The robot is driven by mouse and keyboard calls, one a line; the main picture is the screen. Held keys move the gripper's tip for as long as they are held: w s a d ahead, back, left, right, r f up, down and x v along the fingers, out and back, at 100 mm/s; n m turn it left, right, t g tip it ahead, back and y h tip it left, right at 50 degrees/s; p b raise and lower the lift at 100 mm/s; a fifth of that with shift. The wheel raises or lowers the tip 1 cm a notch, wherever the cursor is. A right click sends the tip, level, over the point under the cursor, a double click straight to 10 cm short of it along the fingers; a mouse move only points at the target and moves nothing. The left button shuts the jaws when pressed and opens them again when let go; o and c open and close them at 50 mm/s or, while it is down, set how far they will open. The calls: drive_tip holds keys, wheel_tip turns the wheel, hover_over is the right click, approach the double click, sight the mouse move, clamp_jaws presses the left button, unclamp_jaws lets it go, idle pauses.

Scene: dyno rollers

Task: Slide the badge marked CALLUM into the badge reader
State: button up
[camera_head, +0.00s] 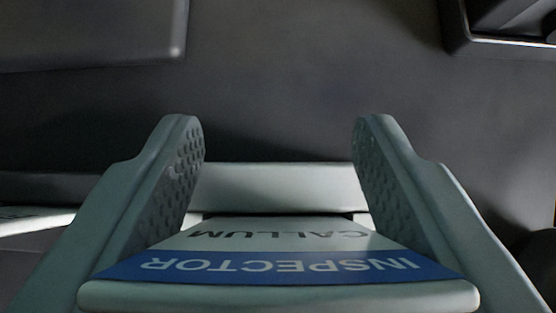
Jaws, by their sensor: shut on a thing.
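The badge marked CALLUM (280,235) lies between the two fingers of my gripper (279,130) in the head view. It is pale, with the name in dark letters and a blue band reading INSPECTOR, both upside down to me. Its near edge is thick and rounded. My gripper is shut on the badge, with a textured finger pad on each side. A pale bar (278,187) crosses just beyond the name; I cannot tell whether it is part of the badge or a separate thing. I cannot make out the badge reader for sure.
A dark grey surface (310,80) lies beyond the fingertips, mostly bare. A dark flat block (90,35) is at the upper left, and a dark box-like thing with a raised rim (500,45) is at the upper right. A pale strip (35,218) shows at the left edge.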

drive_tip(key=shift+f, duration=0.35)
drive_tip(key=o, duration=1)
drive_tip(key=v, duration=1.7)
drive_tip(key=shift+s+r, duration=0.15)
